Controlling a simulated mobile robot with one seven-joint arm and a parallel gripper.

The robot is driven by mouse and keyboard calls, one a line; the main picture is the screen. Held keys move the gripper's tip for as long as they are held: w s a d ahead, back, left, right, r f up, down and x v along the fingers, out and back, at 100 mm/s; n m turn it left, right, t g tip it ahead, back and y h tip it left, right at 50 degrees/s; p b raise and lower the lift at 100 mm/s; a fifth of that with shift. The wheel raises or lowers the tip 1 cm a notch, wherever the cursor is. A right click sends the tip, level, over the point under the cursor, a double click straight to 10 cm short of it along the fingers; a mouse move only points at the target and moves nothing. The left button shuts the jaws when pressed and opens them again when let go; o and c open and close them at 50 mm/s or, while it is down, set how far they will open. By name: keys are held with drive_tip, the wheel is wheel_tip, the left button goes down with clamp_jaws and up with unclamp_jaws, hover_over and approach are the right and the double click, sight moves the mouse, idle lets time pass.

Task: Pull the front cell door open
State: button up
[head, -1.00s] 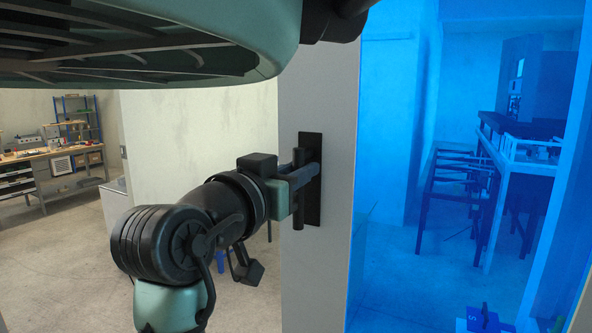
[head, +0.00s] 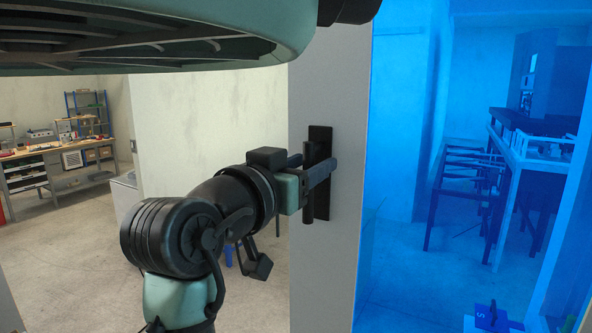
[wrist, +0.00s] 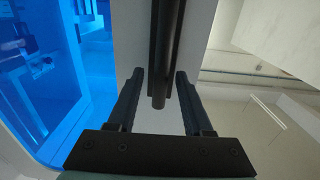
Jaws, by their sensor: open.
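The front cell door is a pale grey panel (head: 343,255) with a blue see-through pane (head: 395,130) to its right. A black vertical bar handle (head: 308,205) stands out from a black plate (head: 322,205) on the grey panel. My gripper (head: 318,166) reaches the handle from the left. In the wrist view my gripper (wrist: 160,74) is open, with one finger on each side of the handle bar (wrist: 165,50). A gap shows between the bar and each finger there. I cannot tell whether the door stands ajar.
A pale wall (head: 210,120) stands behind my arm at the left. A workbench (head: 70,170) and a blue shelf (head: 88,112) are far left. Through the pane I see a table-like frame (head: 510,165). Bare floor (head: 75,250) lies at lower left.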

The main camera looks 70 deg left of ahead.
drive_tip(key=b+v, duration=0.3)
drive_tip(key=v, duration=1)
drive_tip(key=shift+b, duration=0.3)
drive_tip(key=shift+w, duration=0.1)
drive_tip(key=w+d+r+m+t+h, duration=0.2)
drive_tip(key=w+d+r+t, duration=0.15)
drive_tip(key=w+d, duration=0.45)
drive_tip(key=w+d+r+m+t+h, duration=0.15)
drive_tip(key=w+d+t, duration=0.35)
drive_tip(key=w, duration=0.5)
drive_tip(key=d+r+m+t+h, duration=0.1)
drive_tip(key=d+t+h, duration=0.1)
drive_tip(key=d, duration=0.6)
drive_tip(key=w+d+r+m+t+h, duration=0.1)
drive_tip(key=d+m+h, duration=0.1)
drive_tip(key=d, duration=0.6)
drive_tip(key=w+d+r+m+t+h, duration=0.1)
drive_tip(key=d+r+m+t+h, duration=0.1)
drive_tip(key=d+h, duration=0.2)
drive_tip(key=d, duration=0.3)
drive_tip(key=shift+d+t+h, duration=0.35)
drive_tip(key=shift+d, duration=0.05)
drive_tip(key=shift+a, duration=0.15)
